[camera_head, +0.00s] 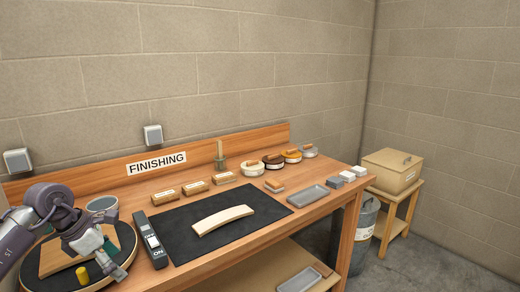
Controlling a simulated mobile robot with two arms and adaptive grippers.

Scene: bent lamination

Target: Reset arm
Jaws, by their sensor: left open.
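My left gripper (104,259) is at the lower left, above a round dark turntable (124,236) with a wooden rim. It is open, and I see nothing held between its fingers. My left arm comes in from the left edge and covers part of the turntable. The pale, curved wooden lamination (222,220) lies on a black mat (255,199) in the middle of the bench, well to the right of the gripper and apart from it. My right gripper is not in view.
A yellow cylinder (82,276) and a grey cup (101,204) are close to my left gripper. An ON/OFF switch box (151,240) lies between turntable and mat. Blocks, a brush pot (220,164) and round tins line the bench back. A grey tray (308,196) sits at right.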

